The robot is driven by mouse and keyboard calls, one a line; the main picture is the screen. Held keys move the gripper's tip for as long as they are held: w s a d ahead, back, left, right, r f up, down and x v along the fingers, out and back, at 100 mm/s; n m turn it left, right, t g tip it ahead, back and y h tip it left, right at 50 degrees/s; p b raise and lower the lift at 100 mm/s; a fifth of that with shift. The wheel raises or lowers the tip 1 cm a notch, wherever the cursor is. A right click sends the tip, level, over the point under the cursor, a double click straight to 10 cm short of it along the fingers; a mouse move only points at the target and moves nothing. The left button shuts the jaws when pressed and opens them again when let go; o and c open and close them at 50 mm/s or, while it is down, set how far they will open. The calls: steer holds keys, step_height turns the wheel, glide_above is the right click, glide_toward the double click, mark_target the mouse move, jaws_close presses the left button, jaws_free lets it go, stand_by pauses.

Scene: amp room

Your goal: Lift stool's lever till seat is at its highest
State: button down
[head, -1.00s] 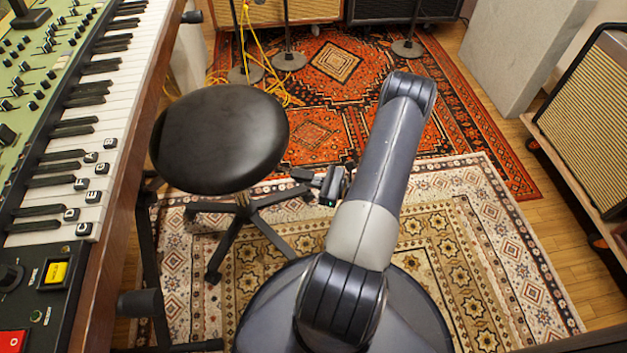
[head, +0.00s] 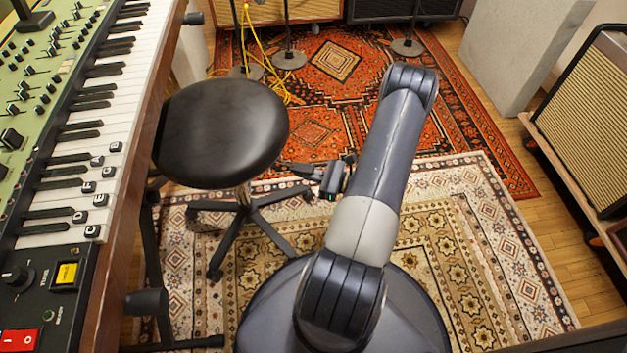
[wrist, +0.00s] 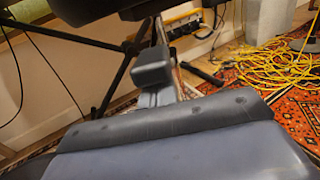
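The stool has a round black seat (head: 222,132) on a short metal column above a black star base (head: 243,210). Its lever cannot be made out clearly; the seat's right underside is where my gripper (head: 298,169) reaches in from the right, just below the rim. In the wrist view the dark underside of the seat (wrist: 100,9) fills the top edge. A dark blocky gripper part (wrist: 152,75) shows in front of it. Whether the fingers are apart or closed on the lever cannot be seen.
A keyboard synthesizer (head: 95,130) on a black stand is close to the stool's left. Yellow cable (wrist: 275,68) lies on the red rug behind. Microphone stands (head: 289,60) stand beyond the stool. An amplifier (head: 590,110) is at the right. The patterned rug right of my arm is clear.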

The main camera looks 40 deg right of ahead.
steer(key=shift+r+p, duration=2.35)
steer(key=shift+r, duration=1.4)
steer(key=shift+f, duration=0.2)
steer(key=shift+f+b, duration=2.05)
steer(key=shift+f, duration=0.1)
steer(key=b+v, duration=0.1)
steer(key=v, duration=0.9)
steer(key=p+x, duration=0.1)
steer(key=x, duration=0.8)
steer(key=shift+w+a, duration=0.15)
steer(key=shift+w, duration=0.15)
steer(key=shift+w+a, duration=0.1)
steer(key=shift+a, duration=0.1)
